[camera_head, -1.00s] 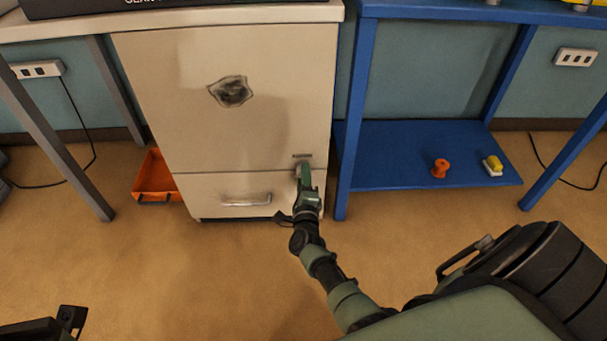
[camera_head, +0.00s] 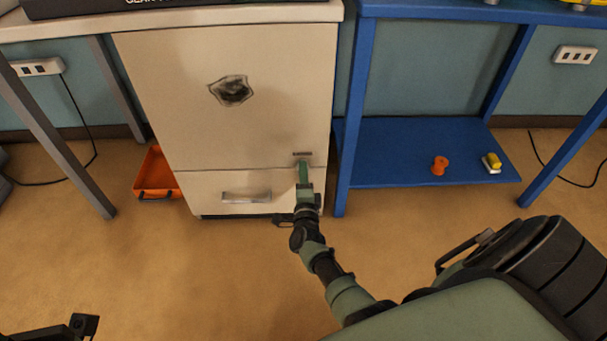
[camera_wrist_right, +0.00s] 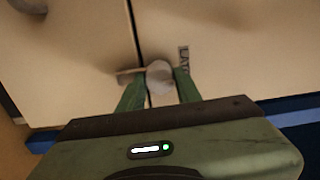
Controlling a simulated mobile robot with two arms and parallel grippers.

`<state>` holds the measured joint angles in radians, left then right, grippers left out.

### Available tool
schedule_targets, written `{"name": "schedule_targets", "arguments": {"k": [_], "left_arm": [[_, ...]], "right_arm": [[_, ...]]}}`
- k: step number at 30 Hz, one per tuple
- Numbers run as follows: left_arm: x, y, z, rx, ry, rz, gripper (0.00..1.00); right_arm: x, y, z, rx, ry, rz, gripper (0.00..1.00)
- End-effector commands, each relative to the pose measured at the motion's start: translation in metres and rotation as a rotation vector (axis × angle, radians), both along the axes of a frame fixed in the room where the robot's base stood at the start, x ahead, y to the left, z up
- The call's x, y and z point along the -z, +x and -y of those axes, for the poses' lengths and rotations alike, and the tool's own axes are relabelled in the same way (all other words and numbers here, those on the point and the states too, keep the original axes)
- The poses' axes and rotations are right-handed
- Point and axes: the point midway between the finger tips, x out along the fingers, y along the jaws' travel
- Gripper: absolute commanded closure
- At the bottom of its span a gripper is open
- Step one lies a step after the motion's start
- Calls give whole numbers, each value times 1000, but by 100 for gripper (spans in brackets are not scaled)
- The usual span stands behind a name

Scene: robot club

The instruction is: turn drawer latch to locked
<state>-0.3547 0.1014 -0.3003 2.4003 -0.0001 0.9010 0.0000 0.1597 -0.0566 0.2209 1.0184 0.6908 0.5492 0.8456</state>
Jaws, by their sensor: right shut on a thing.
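The drawer latch (camera_wrist_right: 160,77) is a pale round knob with a short flat bar pointing left in the right wrist view. It sits by the seam between the cabinet's upper panel and bottom drawer (camera_head: 230,197). A label reading like "LATCH" (camera_wrist_right: 183,57) is beside it; in the head view the label (camera_head: 303,154) is just above it. My right gripper (camera_head: 303,170) is shut on the latch, its two green fingers (camera_wrist_right: 159,88) on either side of the knob. In the head view the gripper mostly hides the latch. The drawer looks closed.
The cream cabinet (camera_head: 240,60) stands under a worktop. A blue table (camera_head: 351,130) is close to its right, with an orange spool (camera_head: 439,165) and a yellow-and-white object (camera_head: 491,163) on its lower shelf. An orange bin (camera_head: 155,173) lies left. Floor in front is clear.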

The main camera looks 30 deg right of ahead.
Motion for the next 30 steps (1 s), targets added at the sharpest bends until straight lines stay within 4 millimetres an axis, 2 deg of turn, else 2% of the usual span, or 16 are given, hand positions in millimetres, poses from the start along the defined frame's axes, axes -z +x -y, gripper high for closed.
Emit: {"name": "schedule_targets", "arguments": {"k": [1,2,4,16,24,30], "left_arm": [[-1,0,0,0,-1,2,100],[-1,0,0,0,0,3,100],[-1,0,0,0,-1,5,100],[-6,0,0,-1,-1,7,100],[-23,0,0,-1,-1,7,100],[-28,0,0,-1,-1,6,100]], "right_arm": [[2,-1,-1,-2,0,-4,100],[2,-1,-1,-2,0,-4,64],[2,0,-1,-2,1,-3,45],[0,-6,-4,-1,2,-3,45],[-1,-44,-27,-2,3,-4,45],[0,-63,-40,-2,1,-3,45]]}}
